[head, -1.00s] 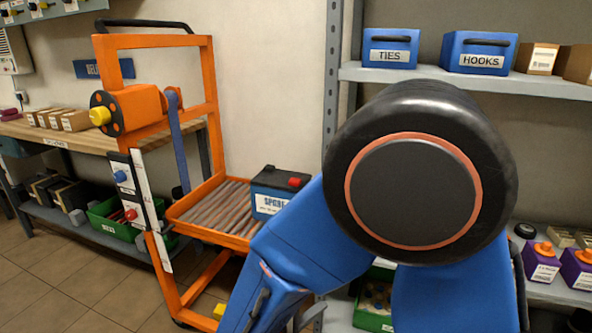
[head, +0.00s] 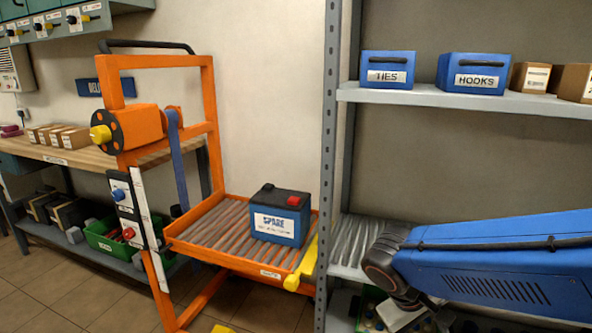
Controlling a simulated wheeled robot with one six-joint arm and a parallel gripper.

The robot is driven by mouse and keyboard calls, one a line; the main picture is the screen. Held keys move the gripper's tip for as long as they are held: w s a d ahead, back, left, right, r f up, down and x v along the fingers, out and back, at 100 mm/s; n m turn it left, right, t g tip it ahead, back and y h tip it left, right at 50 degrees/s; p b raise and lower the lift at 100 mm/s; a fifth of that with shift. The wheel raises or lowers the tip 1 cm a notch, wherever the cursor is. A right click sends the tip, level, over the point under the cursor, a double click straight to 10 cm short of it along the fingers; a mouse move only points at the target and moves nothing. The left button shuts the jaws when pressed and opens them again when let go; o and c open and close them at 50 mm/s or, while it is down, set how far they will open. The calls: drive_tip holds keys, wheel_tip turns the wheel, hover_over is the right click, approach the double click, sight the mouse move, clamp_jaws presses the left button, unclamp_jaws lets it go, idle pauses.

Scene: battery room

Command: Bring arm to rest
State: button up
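My blue arm (head: 500,262) reaches in from the right edge, low in front of the shelving, and ends at a dark joint near the rack post. My gripper's fingers are not visible; only dark and pale parts below the joint show at the bottom edge. A blue battery with a dark top, labelled SPARE (head: 279,217), stands upright on the roller tray of the orange lift cart (head: 217,255). My arm is apart from the battery, to its right.
A yellow bar (head: 303,266) lies at the tray's right end. A grey rack post (head: 328,150) stands between cart and shelving. Blue bins marked TIES (head: 388,72) and HOOKS (head: 474,74) sit on the upper shelf (head: 430,95). A wooden bench (head: 70,156) is at left.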

drive_tip(key=s+d+r+m+t+y, duration=0.1)
drive_tip(key=s+r+m+t+y, duration=0.2)
drive_tip(key=s+r+t+y, duration=0.1)
drive_tip(key=shift+s+d+r+y, duration=0.2)
drive_tip(key=shift+s+r+y, duration=0.5)
drive_tip(key=shift+r, duration=0.55)
